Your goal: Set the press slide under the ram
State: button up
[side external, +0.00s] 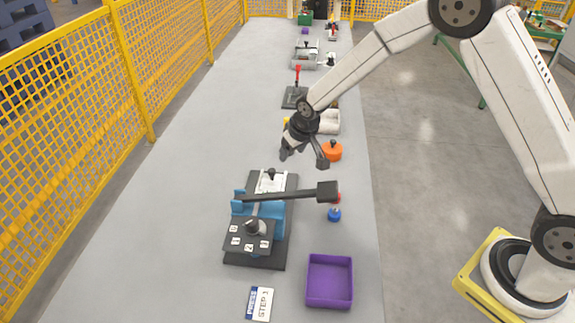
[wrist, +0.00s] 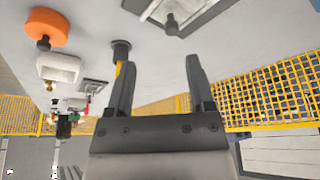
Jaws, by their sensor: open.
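The press (side external: 277,222) is a blue frame on a dark base plate, with a long black lever across it. A pale plate with a black knob, which looks like the press slide (side external: 266,187), lies at the far end of that base, outside the blue frame. A pale plate with a dark knob (wrist: 175,14) also shows at the top edge of the wrist view. The ram's tip is hidden by the lever and frame. My gripper (side external: 303,160) is open and empty, above and beyond the slide; its two fingers also show in the wrist view (wrist: 161,62).
An orange knobbed piece (side external: 332,152) and a white block (side external: 329,123) stand along the right side. A small blue piece (side external: 334,215) and a purple tray (side external: 330,303) are nearer. A card (side external: 260,303) lies in front. The table's left side (side external: 150,210) is clear beside the yellow fence.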

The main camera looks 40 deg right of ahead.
send_near(272, 170)
jog(key=f, duration=0.1)
jog(key=shift+w+f, duration=0.1)
jog(key=shift+f, duration=0.05)
jog(key=shift+f, duration=0.2)
jog(key=shift+x, duration=3.75)
jog(key=shift+w+r, duration=0.1)
jog(key=shift+w, duration=0.05)
grip_shut()
